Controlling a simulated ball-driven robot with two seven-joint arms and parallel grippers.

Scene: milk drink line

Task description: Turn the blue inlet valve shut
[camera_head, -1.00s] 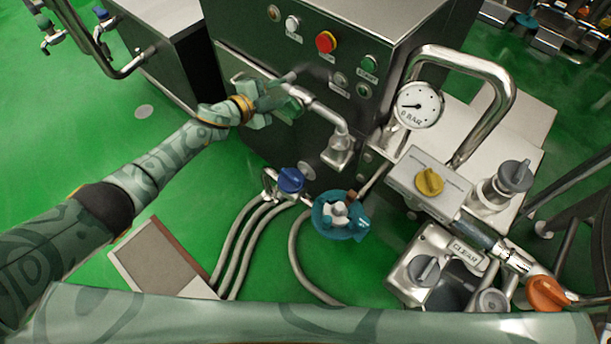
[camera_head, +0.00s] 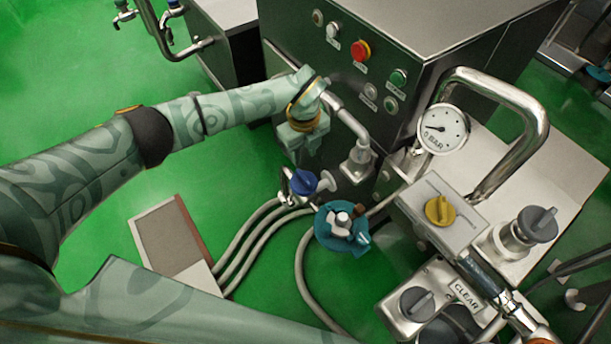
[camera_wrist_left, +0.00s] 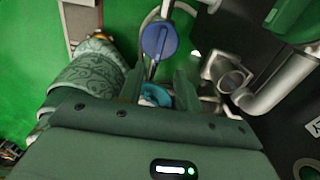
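The blue valve (camera_head: 304,183) has a dark blue knob on a metal pipe fitting, low in front of the steel machine. Its round knob with a raised grip bar also shows in the left wrist view (camera_wrist_left: 159,40). My left gripper (camera_head: 299,160) points down just above and behind the knob in the head view. In the left wrist view its two fingers (camera_wrist_left: 158,82) are apart, with the knob beyond their tips. Nothing shows between the fingertips, and I see no contact with the knob. My right gripper is not in view.
A teal clamp-like fitting (camera_head: 342,228) sits right of the blue valve, with grey hoses (camera_head: 262,232) below. A bent steel pipe (camera_head: 350,122) stands close behind. Further right are a yellow knob (camera_head: 440,211) and a pressure gauge (camera_head: 443,129). Green floor lies open at left.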

